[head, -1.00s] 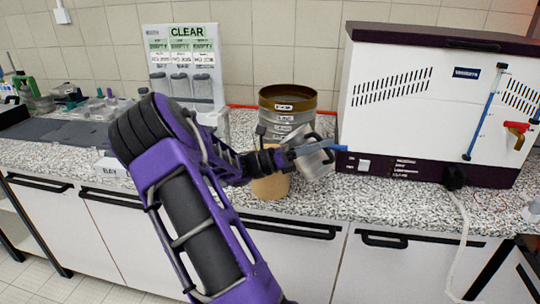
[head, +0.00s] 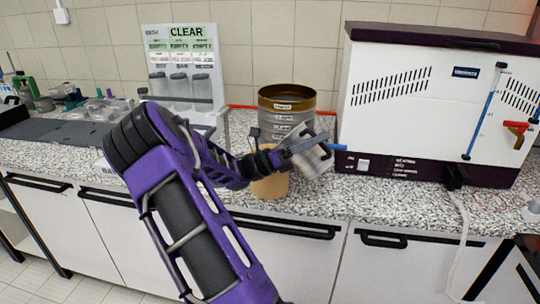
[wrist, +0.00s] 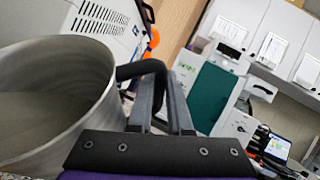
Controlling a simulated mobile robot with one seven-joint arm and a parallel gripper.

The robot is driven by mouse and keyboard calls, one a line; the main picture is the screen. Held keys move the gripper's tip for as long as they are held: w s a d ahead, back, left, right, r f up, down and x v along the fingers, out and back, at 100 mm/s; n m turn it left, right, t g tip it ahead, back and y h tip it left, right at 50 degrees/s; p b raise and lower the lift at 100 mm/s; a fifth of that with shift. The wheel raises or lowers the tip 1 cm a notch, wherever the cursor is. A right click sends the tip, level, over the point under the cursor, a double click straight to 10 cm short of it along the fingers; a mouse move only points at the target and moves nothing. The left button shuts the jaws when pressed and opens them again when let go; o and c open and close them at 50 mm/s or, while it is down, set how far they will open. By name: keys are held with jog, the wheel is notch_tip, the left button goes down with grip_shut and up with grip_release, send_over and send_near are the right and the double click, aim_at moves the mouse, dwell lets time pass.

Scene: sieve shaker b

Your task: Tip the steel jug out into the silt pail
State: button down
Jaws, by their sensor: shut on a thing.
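The steel jug (head: 314,160) is a shiny metal vessel, held tilted above the counter. My gripper (head: 297,146) is shut on its dark handle (wrist: 145,69). In the wrist view the jug (wrist: 100,105) fills the left side, with its wide mouth showing and a dull grey-green surface inside; I cannot tell how full it is. A tan, round container (head: 270,186), which looks like the silt pail, stands on the counter just below and left of the jug. My gripper hides its upper part, and no label on it is readable.
A stack of metal sieves (head: 287,106) with a brass top stands close behind the jug. A large white machine (head: 425,105) with a dark base is close on the right. A board marked CLEAR (head: 184,65) stands at the back left. Speckled counter (head: 315,200) is free in front.

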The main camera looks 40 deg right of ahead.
jog(key=shift+w+a+r+n+h+b, duration=0.25)
jog(key=shift+n+h+b, duration=0.2)
jog(key=shift+h, duration=0.25)
dwell(0.6)
jog(key=shift+w+a+r+n+t+h, duration=0.15)
jog(key=shift+w+r+n+t+h, duration=0.15)
jog(key=shift+w+r+n+h, duration=0.55)
dwell(1.7)
jog(key=shift+w+a+f+n+t+h+b, duration=0.1)
jog(key=shift+w+a+n+t+h+b, duration=0.25)
jog(key=shift+n+h+b, duration=0.3)
jog(key=shift+w+f+n+t+h+b, duration=0.1)
jog(key=shift+n+t+h+b, duration=0.35)
jog(key=shift+n+h+b, duration=0.15)
dwell(1.3)
